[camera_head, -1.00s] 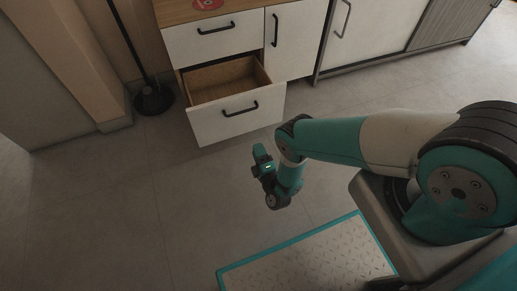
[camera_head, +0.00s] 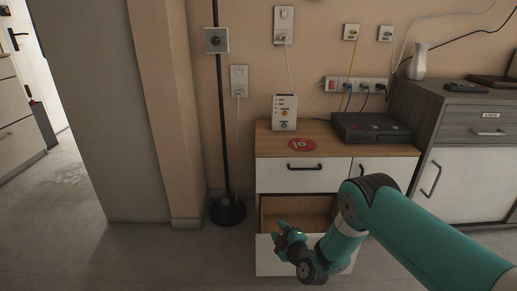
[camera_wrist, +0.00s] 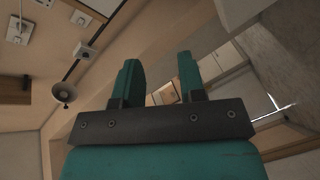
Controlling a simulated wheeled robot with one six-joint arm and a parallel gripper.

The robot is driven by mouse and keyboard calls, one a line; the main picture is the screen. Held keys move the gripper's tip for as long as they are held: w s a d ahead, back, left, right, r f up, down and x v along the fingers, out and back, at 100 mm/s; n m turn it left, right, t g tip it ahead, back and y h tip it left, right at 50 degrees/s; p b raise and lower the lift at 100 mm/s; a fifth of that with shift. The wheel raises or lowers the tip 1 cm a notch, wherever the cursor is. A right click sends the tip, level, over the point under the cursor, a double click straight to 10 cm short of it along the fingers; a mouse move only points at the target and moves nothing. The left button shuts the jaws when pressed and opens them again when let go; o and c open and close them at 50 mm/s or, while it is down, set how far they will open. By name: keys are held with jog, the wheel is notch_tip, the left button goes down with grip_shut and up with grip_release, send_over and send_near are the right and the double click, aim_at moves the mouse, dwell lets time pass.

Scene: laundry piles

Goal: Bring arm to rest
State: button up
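My gripper (camera_head: 281,233) is in front of the open lower drawer of the small white cabinet in the head view. The wrist view shows the two teal fingers of my gripper (camera_wrist: 159,62) spread apart with nothing between them. My arm (camera_head: 420,235) reaches in from the lower right and bends at the elbow in front of the cabinet. The open drawer (camera_head: 309,206) shows a bare wooden inside, partly hidden by my arm; I cannot tell whether the gripper touches it.
The cabinet top (camera_head: 345,148) holds a white box (camera_head: 284,113), a dark device (camera_head: 370,127) and a red round label (camera_head: 302,145). A black pole stand (camera_head: 228,211) stands left of the cabinet. A grey-topped sideboard (camera_head: 470,190) is at right. Floor at left is clear.

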jog(key=a+r+m+g+y, duration=0.15)
jog(key=a+r+g, duration=0.25)
jog(key=r, duration=1)
jog(key=s+r+m+g, duration=0.1)
jog(key=s+r+g, duration=0.15)
jog(key=r, duration=0.35)
jog(key=s+r+m+g, duration=0.1)
jog(key=s+r+g, duration=0.1)
jog(key=s+r, duration=0.25)
jog(key=s+d+r+m+g+h, duration=0.15)
jog(key=s+d+r, duration=0.25)
jog(key=s, duration=0.7)
jog(key=s+d+r+m+g+h, duration=0.1)
jog(key=s+d+r+m+g, duration=0.25)
jog(key=s, duration=0.65)
jog(key=s+d+r+m+g+h, duration=0.15)
jog(key=s+d+r, duration=0.3)
jog(key=s, duration=0.65)
notch_tip(320, 180, up, 32)
jog(key=p, duration=3.1)
jog(key=shift+w+a+f, duration=0.2)
jog(key=shift+w+f, duration=0.05)
jog(key=shift+w, duration=0.05)
